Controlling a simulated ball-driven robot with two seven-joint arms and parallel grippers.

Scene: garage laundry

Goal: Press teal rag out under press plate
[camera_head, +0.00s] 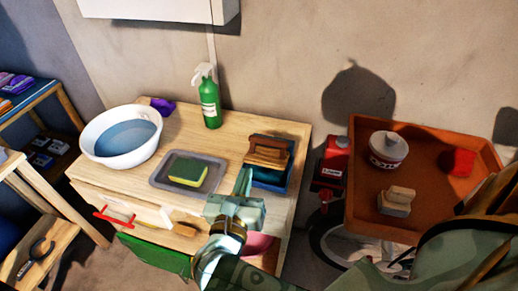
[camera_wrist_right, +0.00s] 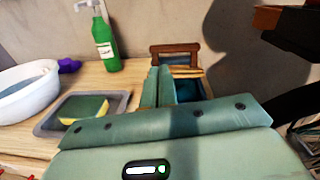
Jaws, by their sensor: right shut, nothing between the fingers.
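The wooden press plate (camera_head: 268,155), with a brown handle on top, sits in a dark blue tray (camera_head: 270,184) at the right rear of the wooden cabinet top. No teal rag can be made out; anything under the plate is hidden. My right gripper (camera_head: 244,180) is shut and empty, just in front and to the left of the blue tray. In the right wrist view, its fingers (camera_wrist_right: 158,86) are together, and the press plate (camera_wrist_right: 174,50) shows behind them. Whether the fingertips touch the tray cannot be told. My left gripper is not in view.
A grey tray (camera_head: 163,184) with a green and yellow sponge (camera_head: 188,171) lies left of my gripper. An orange tray cart (camera_head: 430,150) is on the right.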

